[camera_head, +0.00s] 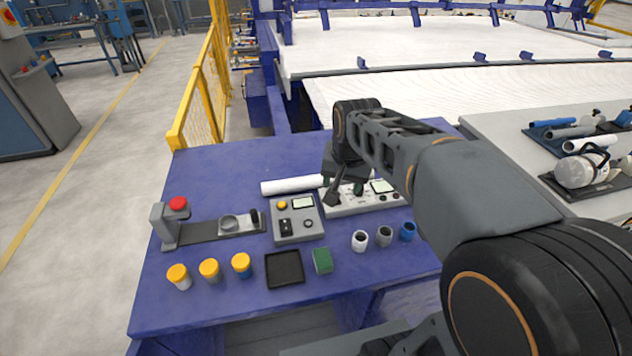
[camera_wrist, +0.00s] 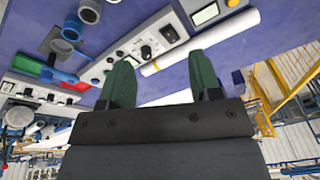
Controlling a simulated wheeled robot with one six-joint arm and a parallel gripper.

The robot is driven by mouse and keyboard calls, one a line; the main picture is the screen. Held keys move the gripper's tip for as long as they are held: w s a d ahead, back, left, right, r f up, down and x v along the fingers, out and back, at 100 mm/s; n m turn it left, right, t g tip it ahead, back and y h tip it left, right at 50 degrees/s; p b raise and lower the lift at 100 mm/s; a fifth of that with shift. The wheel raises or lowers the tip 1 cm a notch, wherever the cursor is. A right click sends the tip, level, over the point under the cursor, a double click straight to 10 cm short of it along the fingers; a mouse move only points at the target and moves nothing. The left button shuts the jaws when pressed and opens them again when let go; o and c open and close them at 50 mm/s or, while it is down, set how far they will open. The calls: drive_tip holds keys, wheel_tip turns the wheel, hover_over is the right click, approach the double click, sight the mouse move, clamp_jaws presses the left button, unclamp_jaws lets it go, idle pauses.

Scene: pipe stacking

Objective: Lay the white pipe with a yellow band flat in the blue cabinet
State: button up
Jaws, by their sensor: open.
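The white pipe (camera_head: 291,185) lies flat on the blue bench, left of my gripper in the head view. My gripper (camera_head: 345,195) is above the bench, near one end of the pipe. In the wrist view its dark green fingers (camera_wrist: 161,64) stand apart with nothing held between them. A blue-fronted cabinet (camera_head: 32,118) stands on the floor at far left; I cannot tell whether it is the task's cabinet.
The blue bench (camera_head: 215,165) carries a control box (camera_head: 296,220), a long panel (camera_head: 385,199), a red-button fixture (camera_head: 165,228), yellow-capped jars (camera_head: 209,270), a black tray (camera_head: 285,270) and small cups (camera_head: 384,236). A yellow rail (camera_head: 205,90) stands behind. More pipes lie on the right table (camera_head: 500,140).

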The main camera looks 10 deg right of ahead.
drive_tip(key=w+m+g, duration=0.1)
drive_tip(key=w+m, duration=0.4)
drive_tip(key=w, duration=0.8)
drive_tip(key=m+g, duration=0.2)
drive_tip(key=m, duration=0.6)
hover_over(321, 179)
drive_tip(key=w, duration=0.1)
wheel_tip(321, 179, down, 10)
drive_tip(key=f, duration=0.7)
drive_tip(key=shift+w+d+f, duration=0.2)
drive_tip(key=shift+d+f, duration=0.05)
drive_tip(key=shift+a+f+p, duration=0.1)
drive_tip(key=shift+f+p, duration=0.25)
drive_tip(key=shift+f, duration=2.65)
drive_tip(key=c, duration=0.8)
drive_tip(key=shift+r, duration=0.1)
